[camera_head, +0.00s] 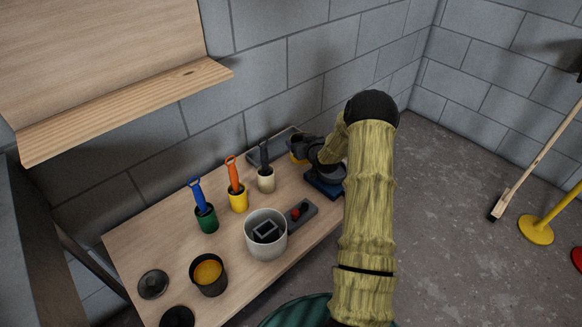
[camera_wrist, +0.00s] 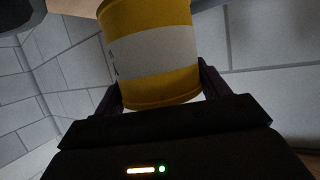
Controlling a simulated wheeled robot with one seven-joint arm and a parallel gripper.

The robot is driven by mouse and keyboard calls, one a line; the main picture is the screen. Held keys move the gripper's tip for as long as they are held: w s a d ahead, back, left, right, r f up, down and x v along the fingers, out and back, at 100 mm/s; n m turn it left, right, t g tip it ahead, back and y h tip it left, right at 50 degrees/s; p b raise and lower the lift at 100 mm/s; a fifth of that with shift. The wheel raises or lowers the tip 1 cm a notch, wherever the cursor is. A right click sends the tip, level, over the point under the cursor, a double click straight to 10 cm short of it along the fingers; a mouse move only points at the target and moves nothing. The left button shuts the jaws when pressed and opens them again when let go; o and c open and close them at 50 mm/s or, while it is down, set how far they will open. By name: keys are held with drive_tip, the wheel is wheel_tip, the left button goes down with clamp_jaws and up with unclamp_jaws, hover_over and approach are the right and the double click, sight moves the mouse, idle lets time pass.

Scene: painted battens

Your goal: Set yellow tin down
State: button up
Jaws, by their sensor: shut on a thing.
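The yellow tin (camera_wrist: 150,50) has a pale band around its middle and fills the upper middle of the wrist view, between the two dark fingers. My gripper (camera_wrist: 157,88) is shut on it. In the head view my gripper (camera_head: 306,149) is at the back right of the bench, and a small yellow part of the tin (camera_head: 296,159) shows below it. The tin appears close to the grey tray (camera_head: 262,156) at the bench's back edge. I cannot tell whether its base touches anything.
On the wooden bench (camera_head: 140,222) stand a green pot (camera_head: 207,220), a yellow pot (camera_head: 239,203) and a cream pot (camera_head: 266,184), each with a handled tool. A large pale bucket (camera_head: 266,246), an orange-filled dark tin (camera_head: 208,284) and a dark blue item (camera_head: 321,187) are nearby. A shelf (camera_head: 130,108) overhangs the left.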

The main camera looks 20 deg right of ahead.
drive_tip(key=shift+w+f, duration=0.1)
drive_tip(key=shift+f, duration=0.7)
drive_tip(key=shift+a+f, duration=0.1)
drive_tip(key=shift+f, duration=0.2)
wheel_tip(320, 180, down, 3)
drive_tip(key=shift+f+b, duration=0.15)
drive_tip(key=shift+b, duration=0.4)
drive_tip(key=shift+d, duration=0.2)
drive_tip(key=shift+f, duration=0.1)
drive_tip(key=o, duration=1.4)
drive_tip(key=shift+a, duration=0.1)
